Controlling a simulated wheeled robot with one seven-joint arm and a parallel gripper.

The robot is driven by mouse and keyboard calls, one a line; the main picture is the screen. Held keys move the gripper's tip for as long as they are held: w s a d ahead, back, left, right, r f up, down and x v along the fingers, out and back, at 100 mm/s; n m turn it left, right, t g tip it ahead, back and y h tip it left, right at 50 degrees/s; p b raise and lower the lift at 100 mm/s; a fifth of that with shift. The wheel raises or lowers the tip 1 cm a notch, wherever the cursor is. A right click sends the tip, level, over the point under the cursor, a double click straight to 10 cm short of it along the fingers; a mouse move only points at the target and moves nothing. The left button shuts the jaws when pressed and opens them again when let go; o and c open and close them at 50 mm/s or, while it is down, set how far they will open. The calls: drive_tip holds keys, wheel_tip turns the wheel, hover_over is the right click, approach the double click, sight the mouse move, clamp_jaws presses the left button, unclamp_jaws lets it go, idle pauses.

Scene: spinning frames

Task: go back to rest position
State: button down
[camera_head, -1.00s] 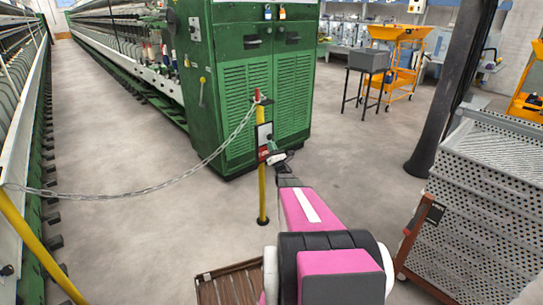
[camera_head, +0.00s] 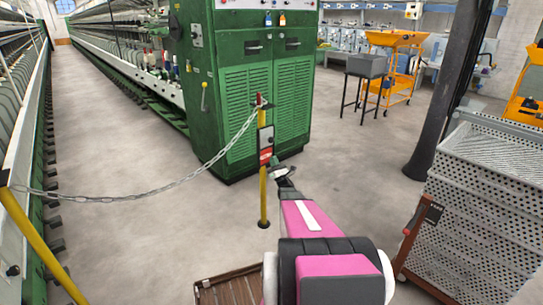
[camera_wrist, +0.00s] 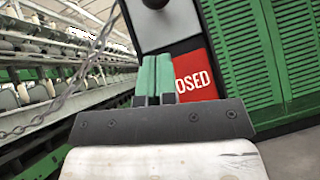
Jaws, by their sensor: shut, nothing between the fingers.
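My gripper (camera_head: 274,162) is at the end of my pink arm, in front of the yellow post (camera_head: 262,200). In the wrist view its two teal fingers (camera_wrist: 153,76) are together with nothing between them. Behind them is a red sign (camera_wrist: 195,75) with "OSED" readable and the rest hidden by the fingers. The sign hangs on a grey plate on the post and also shows in the head view (camera_head: 265,154). I cannot tell whether the fingers touch it. A metal chain (camera_head: 130,197) spans from the post's top to a left yellow post (camera_head: 35,245).
A green machine cabinet (camera_head: 262,90) stands close behind the post. A perforated metal cart (camera_head: 480,210) is on the right, near a dark column (camera_head: 445,95). A brown slatted crate (camera_head: 230,288) is low beside my arm. Open floor lies left of the post.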

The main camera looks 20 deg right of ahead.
drive_tip(key=a+v, duration=0.1)
drive_tip(key=v, duration=0.6)
drive_tip(key=s+a+m+g+h, duration=0.2)
drive_tip(key=a+m+g+h, duration=0.75)
drive_tip(key=m, duration=1.15)
drive_tip(key=s+a+r+m+g+y, duration=0.1)
drive_tip(key=s+a+m+g, duration=0.3)
drive_tip(key=s, duration=0.4)
drive_tip(key=s+a+r+m+g+y, duration=0.1)
drive_tip(key=s+a+m+g+y, duration=0.1)
drive_tip(key=s+a+m+g, duration=0.3)
drive_tip(key=s+a+r+m+g+y, duration=0.2)
drive_tip(key=s+a+m+g, duration=0.2)
drive_tip(key=s, duration=0.8)
drive_tip(key=a+g, duration=0.2)
drive_tip(key=g, duration=0.1)
drive_tip(key=shift+s+m+g, duration=0.2)
drive_tip(key=shift+m+g, duration=0.1)
drive_tip(key=shift+g, duration=0.05)
